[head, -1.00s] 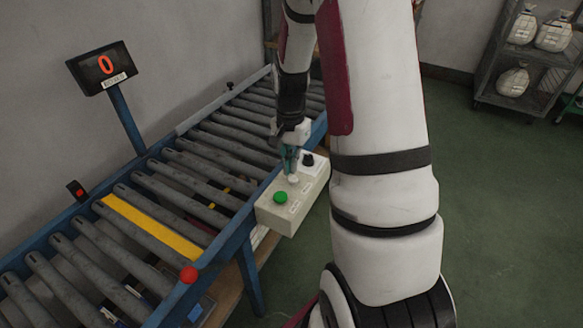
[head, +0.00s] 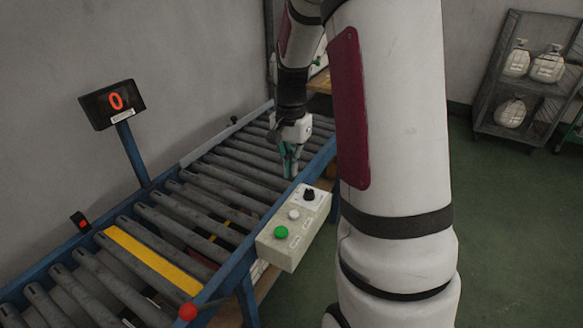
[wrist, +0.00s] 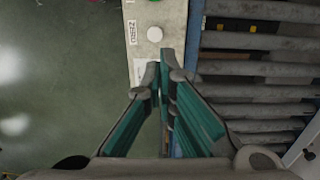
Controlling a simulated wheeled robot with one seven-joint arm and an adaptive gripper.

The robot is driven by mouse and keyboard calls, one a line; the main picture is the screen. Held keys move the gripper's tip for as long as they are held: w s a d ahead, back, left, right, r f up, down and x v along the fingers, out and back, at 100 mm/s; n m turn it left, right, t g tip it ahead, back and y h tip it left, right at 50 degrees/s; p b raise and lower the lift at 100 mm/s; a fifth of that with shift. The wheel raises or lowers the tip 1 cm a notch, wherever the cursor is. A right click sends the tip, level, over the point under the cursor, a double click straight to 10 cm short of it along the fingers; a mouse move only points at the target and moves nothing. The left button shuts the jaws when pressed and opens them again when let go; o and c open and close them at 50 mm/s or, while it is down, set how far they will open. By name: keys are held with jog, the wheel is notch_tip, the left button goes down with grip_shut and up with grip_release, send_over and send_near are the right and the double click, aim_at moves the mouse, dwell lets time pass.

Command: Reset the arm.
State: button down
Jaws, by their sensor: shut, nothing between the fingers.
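My gripper (head: 291,172) hangs at the end of my arm, over the near edge of the roller conveyor and just behind the control box. Its green-padded fingers are shut and empty; the wrist view shows the two fingertips (wrist: 161,78) together. The cream control box (head: 283,262) carries a green button (head: 281,232), a white button (head: 294,214) and a black knob (head: 309,194). The white button (wrist: 154,34) also shows in the wrist view, ahead of the fingertips and apart from them.
The roller conveyor (head: 173,222) has a yellow strip (head: 150,260) across it. A red ball-shaped knob (head: 187,311) is at the conveyor's near edge. A rack (head: 527,88) with white containers stands far right. Green floor lies open.

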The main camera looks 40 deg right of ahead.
dwell(0.6)
jog(key=s+a+r+n+t+p, duration=0.1)
jog(key=s+a+r+n+p, duration=0.15)
jog(key=s+a+r, duration=0.45)
jog(key=s+a+r+n+t+p, duration=0.1)
jog(key=s+a+r+n+p, duration=0.1)
jog(key=a+r+n, duration=0.5)
jog(key=s+a+r+n+t+p, duration=0.1)
jog(key=s+a+r+n+p, duration=0.1)
jog(key=s, duration=0.5)
jog(key=s+a+r+n+t+p, duration=0.1)
jog(key=s+a+r+n+p, duration=0.1)
jog(key=s+a+r, duration=0.2)
jog(key=s+r, duration=0.2)
jog(key=s, duration=0.1)
jog(key=shift+s+a+r+t, duration=0.15)
jog(key=shift+s+r+t, duration=0.15)
jog(key=shift+s+r, duration=0.1)
jog(key=shift+n, duration=0.25)
